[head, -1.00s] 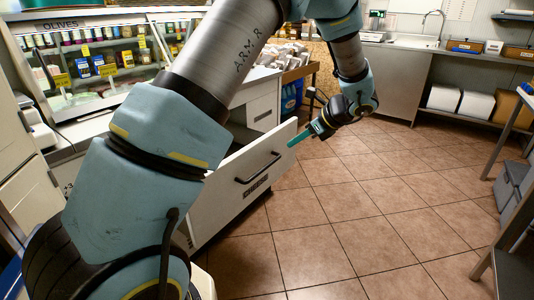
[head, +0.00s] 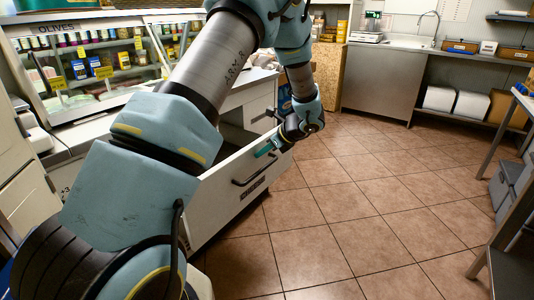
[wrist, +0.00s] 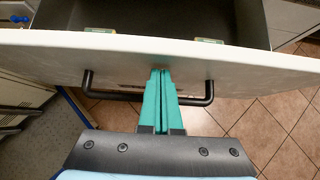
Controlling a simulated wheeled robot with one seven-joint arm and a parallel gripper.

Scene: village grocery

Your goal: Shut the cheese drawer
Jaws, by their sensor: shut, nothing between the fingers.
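The cheese drawer stands open from the white counter, its pale front panel (head: 222,190) facing the floor space. Its dark bar handle (head: 256,168) and a small dark label below it show in the head view. In the wrist view the panel (wrist: 250,62) crosses the picture, with the handle (wrist: 110,95) beneath and the dark drawer inside (wrist: 150,18) beyond; the visible inside looks empty. My gripper (head: 260,151) is shut and empty. Its teal fingertips (wrist: 160,72) are at the panel, in line with the handle's middle; I cannot tell whether they touch it.
A glass olives display (head: 95,65) stands on the left beside the counter. Open tiled floor (head: 340,210) lies to the right of the drawer. A metal-legged table (head: 505,190) stands at the right edge, and a sink unit (head: 385,85) at the back.

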